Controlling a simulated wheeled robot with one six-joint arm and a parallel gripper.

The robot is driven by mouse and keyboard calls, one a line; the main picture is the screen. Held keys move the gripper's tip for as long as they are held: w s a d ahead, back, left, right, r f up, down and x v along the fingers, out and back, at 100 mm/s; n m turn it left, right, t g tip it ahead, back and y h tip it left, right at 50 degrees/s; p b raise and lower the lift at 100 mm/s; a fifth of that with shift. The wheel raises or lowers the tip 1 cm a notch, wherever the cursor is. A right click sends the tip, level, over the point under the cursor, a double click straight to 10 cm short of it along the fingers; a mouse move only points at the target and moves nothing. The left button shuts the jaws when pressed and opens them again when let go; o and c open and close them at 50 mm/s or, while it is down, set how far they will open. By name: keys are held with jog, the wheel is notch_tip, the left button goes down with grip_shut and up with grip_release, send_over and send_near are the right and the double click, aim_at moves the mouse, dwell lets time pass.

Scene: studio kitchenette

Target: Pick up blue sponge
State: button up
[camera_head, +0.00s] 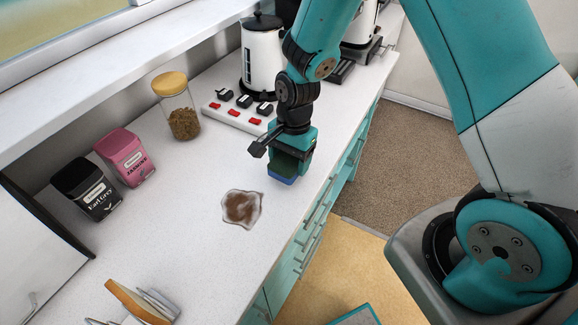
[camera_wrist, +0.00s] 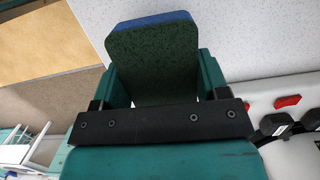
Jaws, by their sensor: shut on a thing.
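The blue sponge (camera_head: 283,178) has a dark green scouring side and a blue layer. My gripper (camera_head: 291,160) points down over the white counter near its front edge and is shut on the sponge. In the wrist view the sponge (camera_wrist: 155,55) sits between the two teal fingers of my gripper (camera_wrist: 155,80), its green face toward the camera and its blue edge at the top. I cannot tell whether the sponge's underside touches the counter.
A brown spill (camera_head: 241,207) lies on the counter left of the sponge. A power strip (camera_head: 238,112) with plugs and red switches, a kettle (camera_head: 263,60) and a glass jar (camera_head: 178,110) stand behind. Black (camera_head: 86,190) and pink (camera_head: 125,158) tins stand left.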

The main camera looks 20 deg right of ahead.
aim_at(289, 158)
notch_tip(289, 158, up, 17)
jog(key=b, duration=0.1)
jog(key=shift+b, duration=0.3)
jog(key=shift+r, duration=0.1)
